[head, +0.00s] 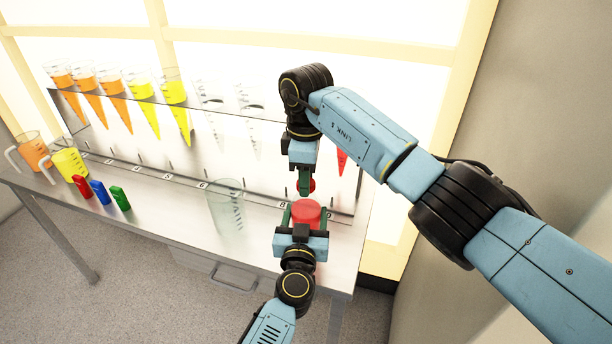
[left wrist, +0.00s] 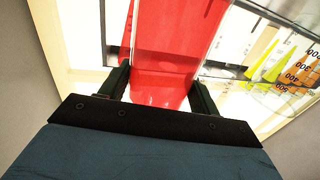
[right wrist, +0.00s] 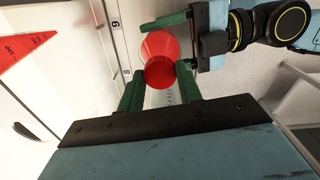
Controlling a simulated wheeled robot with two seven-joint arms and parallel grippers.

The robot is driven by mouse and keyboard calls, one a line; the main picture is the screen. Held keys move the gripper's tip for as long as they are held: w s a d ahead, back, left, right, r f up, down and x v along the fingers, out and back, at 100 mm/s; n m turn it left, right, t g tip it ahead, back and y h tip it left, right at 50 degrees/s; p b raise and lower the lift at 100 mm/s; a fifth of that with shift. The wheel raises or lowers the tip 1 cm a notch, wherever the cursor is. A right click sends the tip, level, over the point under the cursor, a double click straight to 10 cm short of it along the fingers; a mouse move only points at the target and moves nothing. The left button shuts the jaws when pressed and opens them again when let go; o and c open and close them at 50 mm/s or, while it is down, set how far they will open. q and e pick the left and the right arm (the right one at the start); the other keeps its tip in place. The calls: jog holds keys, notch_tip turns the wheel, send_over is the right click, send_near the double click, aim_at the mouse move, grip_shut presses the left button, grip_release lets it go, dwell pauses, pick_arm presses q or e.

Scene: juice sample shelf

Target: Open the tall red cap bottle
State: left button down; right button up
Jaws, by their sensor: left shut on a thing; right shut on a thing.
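The tall red bottle (head: 306,214) is upright near the right end of the table. My left gripper (head: 304,222) is shut around its body from the front. In the left wrist view the translucent red body (left wrist: 175,50) fills the space between the fingers. My right gripper (head: 305,182) points down above the bottle, shut on the round red cap (head: 312,185). In the right wrist view the cap (right wrist: 160,72) is between the green fingertips, with the wider red bottle (right wrist: 158,45) behind it. I cannot tell for sure whether the cap touches the bottle.
A clear beaker (head: 226,208) stands left of the bottle. A rack (head: 150,165) holds orange, yellow, clear and red cones behind. Orange (head: 33,148) and yellow (head: 69,160) jugs and small red, blue and green (head: 120,198) pieces sit at the left.

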jog(key=shift+n, duration=0.6)
jog(key=o, duration=1.1)
notch_tip(320, 180, up, 4)
jog(key=shift+r, duration=0.15)
notch_tip(320, 180, up, 4)
jog(key=shift+f+n, duration=0.25)
jog(key=shift+n, duration=0.35)
jog(key=shift+f, duration=3.9)
